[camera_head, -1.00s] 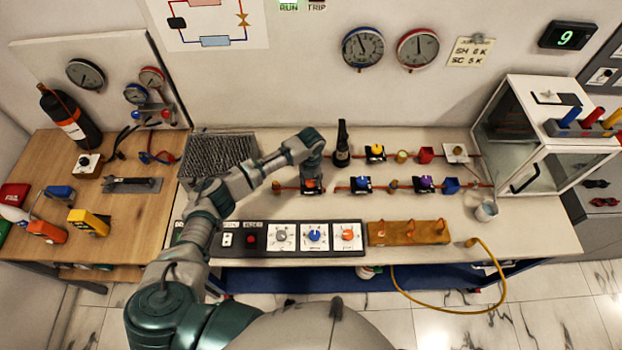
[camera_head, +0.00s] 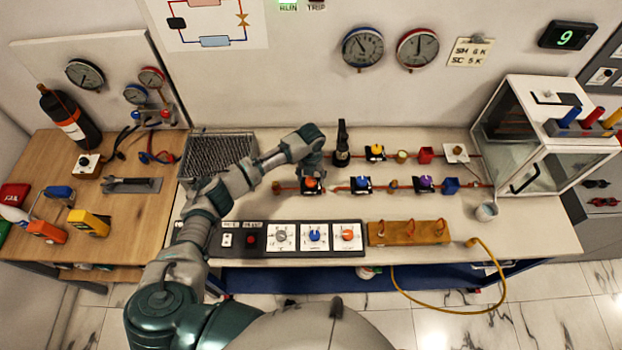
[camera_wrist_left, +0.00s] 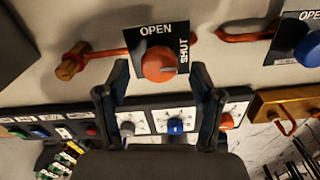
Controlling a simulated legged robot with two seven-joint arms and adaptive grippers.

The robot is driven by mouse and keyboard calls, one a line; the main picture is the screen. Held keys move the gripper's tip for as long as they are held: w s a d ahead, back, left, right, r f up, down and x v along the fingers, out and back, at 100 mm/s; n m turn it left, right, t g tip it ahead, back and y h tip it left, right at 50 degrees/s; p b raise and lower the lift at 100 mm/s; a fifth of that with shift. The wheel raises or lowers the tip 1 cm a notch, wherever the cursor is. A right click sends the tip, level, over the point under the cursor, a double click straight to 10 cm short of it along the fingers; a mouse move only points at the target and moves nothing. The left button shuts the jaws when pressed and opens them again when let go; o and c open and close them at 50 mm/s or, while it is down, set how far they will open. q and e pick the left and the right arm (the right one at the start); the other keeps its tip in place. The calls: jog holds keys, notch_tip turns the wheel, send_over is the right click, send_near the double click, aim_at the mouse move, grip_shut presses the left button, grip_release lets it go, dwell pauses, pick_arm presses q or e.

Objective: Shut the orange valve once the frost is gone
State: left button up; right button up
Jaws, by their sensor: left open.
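The orange valve (camera_head: 311,184) has a round knob on a black plate, on the front pipe of the bench. In the left wrist view the knob (camera_wrist_left: 159,63) is in front of the fingers, with OPEN printed along the plate's top and SHUT along its right side. I cannot clearly tell the knob's pointer direction. My left gripper (camera_wrist_left: 160,72) is open and empty, its fingers on either side of the knob's line, apparently short of it. In the head view the gripper (camera_head: 311,165) hangs just behind and above the valve. I cannot make out frost on the pipes. My right gripper is not in view.
A blue valve (camera_head: 362,184) and a purple valve (camera_head: 426,183) sit to the right on the same pipe. A finned coil (camera_head: 217,155) lies left. A control panel (camera_head: 290,238) is in front. Two gauges (camera_head: 363,47) (camera_head: 417,48) hang on the wall.

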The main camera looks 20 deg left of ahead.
aim_at(311, 180)
pick_arm(q)
notch_tip(311, 180, up, 10)
dwell(0.3)
dwell(0.4)
